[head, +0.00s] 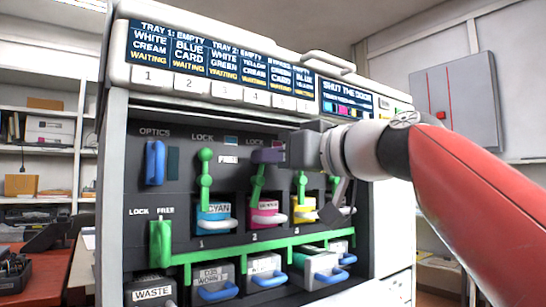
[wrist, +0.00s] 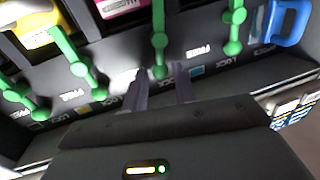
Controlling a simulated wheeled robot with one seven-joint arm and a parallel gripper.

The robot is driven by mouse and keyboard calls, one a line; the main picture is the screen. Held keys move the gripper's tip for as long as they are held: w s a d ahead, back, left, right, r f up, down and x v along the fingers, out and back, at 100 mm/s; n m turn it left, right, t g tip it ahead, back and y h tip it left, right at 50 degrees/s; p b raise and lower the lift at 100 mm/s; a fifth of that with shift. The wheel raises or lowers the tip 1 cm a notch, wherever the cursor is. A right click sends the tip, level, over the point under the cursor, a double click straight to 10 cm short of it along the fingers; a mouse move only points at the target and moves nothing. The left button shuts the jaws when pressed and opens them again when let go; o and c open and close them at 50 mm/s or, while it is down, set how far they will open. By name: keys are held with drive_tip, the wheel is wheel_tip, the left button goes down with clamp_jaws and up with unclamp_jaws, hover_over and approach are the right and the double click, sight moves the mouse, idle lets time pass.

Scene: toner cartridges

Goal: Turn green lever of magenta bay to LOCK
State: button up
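The magenta bay holds a magenta cartridge (head: 264,212), which also shows at the top edge of the wrist view (wrist: 118,6). Its green lever (head: 257,186) stands nearly upright, leaning slightly right in the head view. In the wrist view the lever (wrist: 159,36) has its knob near a LOCK word. My gripper (head: 268,156) is at the lever's top and hides it in the head view. In the wrist view my gripper's two fingers (wrist: 161,84) are apart, one each side of the knob, with a visible gap.
The cyan bay's lever (head: 205,178) stands upright to the left, and the yellow bay's lever (head: 301,187) is close on the right, beside my wrist. A blue optics handle (head: 155,162) is farther left. A green bar (head: 230,252) crosses below the cartridges.

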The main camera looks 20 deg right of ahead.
drive_tip(key=shift+w+a, duration=0.1)
drive_tip(key=shift+w, duration=0.05)
drive_tip(key=shift+c, duration=0.5)
clamp_jaws()
drive_tip(key=n, duration=0.1)
drive_tip(key=a+n, duration=0.1)
drive_tip(key=shift+r+n+g, duration=0.1)
drive_tip(key=shift+n+g, duration=0.2)
drive_tip(key=shift+n, duration=0.1)
drive_tip(key=shift+o, duration=0.5)
unclamp_jaws()
drive_tip(key=shift+s+d, duration=0.1)
drive_tip(key=shift+s, duration=0.1)
